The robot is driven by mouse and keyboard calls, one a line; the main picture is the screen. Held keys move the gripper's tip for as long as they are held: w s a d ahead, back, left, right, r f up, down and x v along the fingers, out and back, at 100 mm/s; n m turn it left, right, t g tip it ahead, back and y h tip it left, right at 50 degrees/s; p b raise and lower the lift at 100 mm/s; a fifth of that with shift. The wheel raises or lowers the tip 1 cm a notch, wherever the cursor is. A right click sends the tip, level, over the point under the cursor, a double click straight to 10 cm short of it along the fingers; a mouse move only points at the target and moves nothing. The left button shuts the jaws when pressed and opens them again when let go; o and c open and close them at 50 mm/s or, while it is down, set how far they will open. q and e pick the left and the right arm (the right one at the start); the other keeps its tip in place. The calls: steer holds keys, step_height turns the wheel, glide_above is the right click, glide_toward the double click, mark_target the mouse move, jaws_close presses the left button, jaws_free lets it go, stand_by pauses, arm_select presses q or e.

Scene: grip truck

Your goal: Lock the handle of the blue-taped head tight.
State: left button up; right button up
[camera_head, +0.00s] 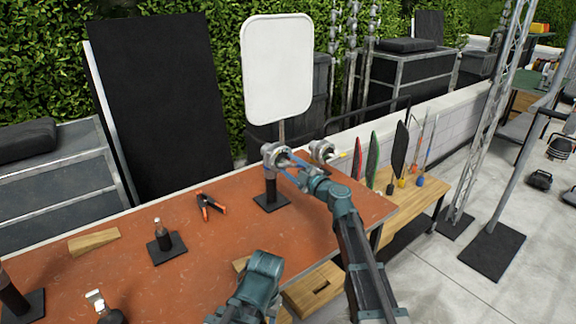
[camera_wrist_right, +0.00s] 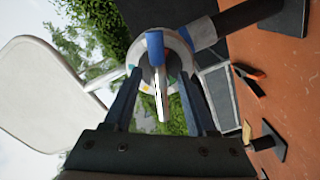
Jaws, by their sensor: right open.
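The grip head (camera_head: 275,152) is a grey metal ring on a short black post with a flat base, near the back edge of the red-brown table. In the right wrist view the round head (camera_wrist_right: 178,45) has blue patches. A handle with a blue upper part (camera_wrist_right: 154,45) and a pale narrow bar (camera_wrist_right: 160,98) points toward my wrist. My right gripper (camera_wrist_right: 160,76) is open, with one finger on each side of the handle; contact is not clear. In the head view my right gripper (camera_head: 288,165) reaches the head from the right. My left gripper is out of view.
A white panel (camera_head: 278,70) rises on a rod at the head. A second metal head (camera_head: 322,151) is close on the right. Orange-black clamp (camera_head: 208,205), wooden wedge (camera_head: 94,241) and a post on a base (camera_head: 163,240) occupy the table (camera_head: 130,285). Bare tabletop lies between them.

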steer(key=shift+w+a, duration=0.4)
steer(key=shift+w, duration=0.1)
steer(key=shift+c, duration=0.4)
jaws_close()
